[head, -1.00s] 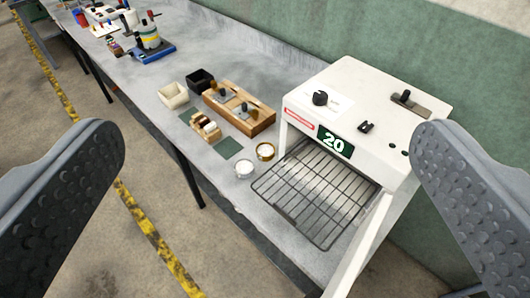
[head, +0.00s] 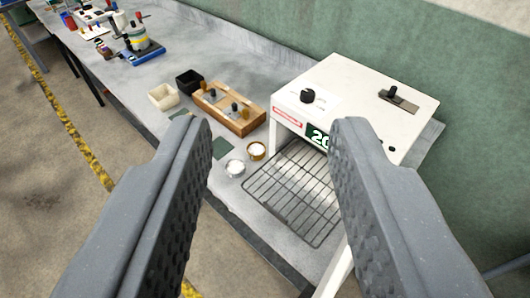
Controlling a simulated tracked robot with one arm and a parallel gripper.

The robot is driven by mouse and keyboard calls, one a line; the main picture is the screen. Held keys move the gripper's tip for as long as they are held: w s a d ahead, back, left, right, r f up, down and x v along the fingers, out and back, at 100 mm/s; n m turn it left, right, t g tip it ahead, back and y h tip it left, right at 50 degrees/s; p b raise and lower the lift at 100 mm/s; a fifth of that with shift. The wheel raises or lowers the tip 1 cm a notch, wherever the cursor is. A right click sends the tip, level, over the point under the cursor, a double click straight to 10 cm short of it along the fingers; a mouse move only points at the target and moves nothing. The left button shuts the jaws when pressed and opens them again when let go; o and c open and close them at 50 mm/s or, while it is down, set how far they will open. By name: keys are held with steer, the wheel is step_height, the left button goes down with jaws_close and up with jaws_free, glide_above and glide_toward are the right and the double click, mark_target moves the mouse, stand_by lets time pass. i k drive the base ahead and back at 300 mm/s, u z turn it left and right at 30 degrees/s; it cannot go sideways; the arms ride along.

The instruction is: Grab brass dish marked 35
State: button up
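A small brass-coloured round dish (head: 257,151) with pale contents stands on the bench at the left front corner of the white oven. Its marking is too small to read. A silvery round dish (head: 235,168) with white contents stands just to its left and nearer the bench edge. My gripper (head: 273,133) is open and empty, its two grey ridged fingers wide apart. Both dishes show in the gap between the fingers, farther off and below them.
The white oven (head: 362,88) with a wire rack (head: 290,195) stands right of the dishes, its number partly hidden by my right finger. A wooden block (head: 227,110), black bin (head: 190,82) and cream bin (head: 163,97) stand behind left. A green mat (head: 222,147) lies nearby.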

mark_target(256, 150)
steer(key=z, duration=2.6)
steer(key=k, duration=1.9)
steer(key=u, duration=1.8)
steer(key=i, duration=1.3)
steer(key=u, duration=0.05)
